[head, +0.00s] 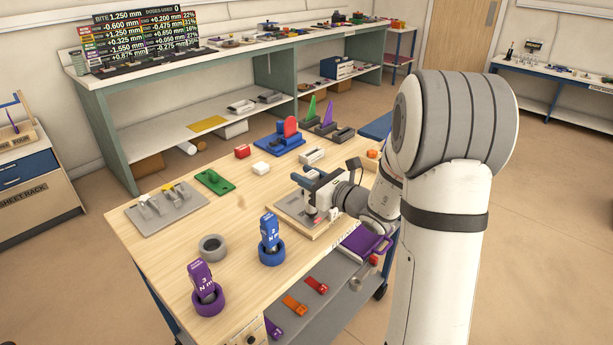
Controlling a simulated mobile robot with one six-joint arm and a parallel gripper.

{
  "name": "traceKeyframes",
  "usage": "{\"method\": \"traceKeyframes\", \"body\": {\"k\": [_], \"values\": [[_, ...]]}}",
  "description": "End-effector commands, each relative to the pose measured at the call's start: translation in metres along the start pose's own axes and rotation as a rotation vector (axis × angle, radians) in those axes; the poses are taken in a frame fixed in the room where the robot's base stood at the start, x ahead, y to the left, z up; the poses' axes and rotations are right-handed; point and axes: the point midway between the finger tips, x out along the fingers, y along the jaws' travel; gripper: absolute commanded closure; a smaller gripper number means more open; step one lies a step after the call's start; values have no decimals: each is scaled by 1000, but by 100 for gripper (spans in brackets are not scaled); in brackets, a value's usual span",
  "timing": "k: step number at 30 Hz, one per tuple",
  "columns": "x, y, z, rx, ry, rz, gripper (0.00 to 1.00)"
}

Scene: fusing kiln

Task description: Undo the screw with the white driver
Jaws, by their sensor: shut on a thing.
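My gripper (314,185) is over a grey plate in a wooden frame (287,212), at the right part of the wooden table. It is shut on a pale upright tool that looks like the white driver (323,198). The tool's lower end is close to a small red part on the plate; I cannot tell whether they touch. The screw itself is too small or hidden to make out. A grey ring holder (213,246) stands empty on the table.
A blue driver (269,231) and a purple driver (201,276) stand in ring holders at the table's front. A grey fixture (165,209), a green plate (215,181) and a blue fixture (279,146) lie behind. Red and orange pieces are on the lower shelf.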

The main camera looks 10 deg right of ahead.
Motion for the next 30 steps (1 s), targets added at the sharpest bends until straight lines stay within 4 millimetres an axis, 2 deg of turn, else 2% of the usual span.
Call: {"method": "traceKeyframes", "body": {"k": [30], "values": [[0, 0, -8, 0, -1, 0, 96]]}}
